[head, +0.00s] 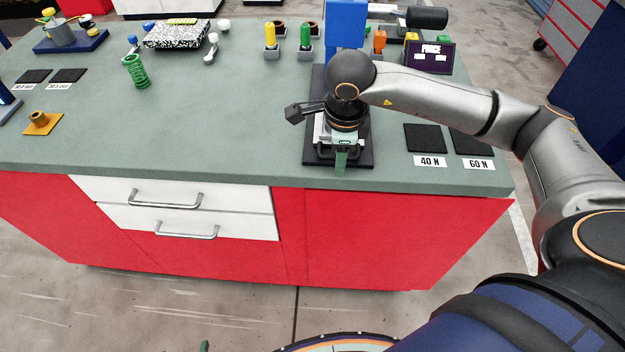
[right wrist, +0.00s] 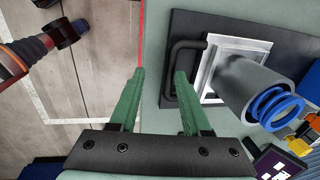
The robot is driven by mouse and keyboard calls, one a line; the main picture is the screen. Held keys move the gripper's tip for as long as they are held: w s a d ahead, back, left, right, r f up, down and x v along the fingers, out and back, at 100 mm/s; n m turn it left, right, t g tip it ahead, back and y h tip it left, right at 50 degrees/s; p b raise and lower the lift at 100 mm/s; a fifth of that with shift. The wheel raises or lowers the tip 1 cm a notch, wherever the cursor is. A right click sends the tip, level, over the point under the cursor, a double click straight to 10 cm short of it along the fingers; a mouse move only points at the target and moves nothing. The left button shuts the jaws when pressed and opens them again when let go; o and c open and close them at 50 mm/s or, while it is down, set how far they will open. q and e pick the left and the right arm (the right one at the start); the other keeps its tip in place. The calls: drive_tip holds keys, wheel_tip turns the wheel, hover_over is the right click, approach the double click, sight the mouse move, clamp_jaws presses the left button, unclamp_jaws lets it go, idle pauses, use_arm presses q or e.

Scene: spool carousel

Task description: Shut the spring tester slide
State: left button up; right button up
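The spring tester stands at the counter's front edge, with a black base plate (head: 312,140) and a blue column (head: 346,24). In the right wrist view its slide is a silver plate (right wrist: 214,72) with a black bar handle (right wrist: 173,62) at the front. A grey cup (right wrist: 243,87) on it holds a blue spring (right wrist: 277,108). My right gripper (right wrist: 159,74) is open; the handle lies between its green fingers, close to the right one. In the head view my right wrist hides most of the slide. A small green tip of my left gripper (head: 204,346) shows at the bottom edge.
Black pads marked 40 N (head: 425,138) and 60 N (head: 472,142) lie to the right. A FORCE display (head: 430,57) stands behind them. A green spring (head: 135,71) and a speckled block (head: 182,34) are at left. The counter's middle (head: 220,120) is clear.

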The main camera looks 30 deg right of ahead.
drive_tip(key=shift+s+a+r, duration=0.2)
drive_tip(key=shift+s+r, duration=0.05)
wheel_tip(320, 180, up, 12)
drive_tip(key=s+a, duration=0.1)
drive_tip(key=s, duration=0.1)
drive_tip(key=s+a+f+g+y, duration=0.1)
drive_tip(key=s+a+f+y, duration=0.1)
drive_tip(key=a, duration=0.4)
drive_tip(key=s+a+f+g+y, duration=0.2)
drive_tip(key=s+a+f+y, duration=0.1)
drive_tip(key=s+a+y, duration=0.1)
drive_tip(key=shift+s+a+n+y, duration=0.25)
drive_tip(key=shift+a+n+y, duration=0.2)
drive_tip(key=shift+a, duration=0.4)
drive_tip(key=shift+c, duration=0.4)
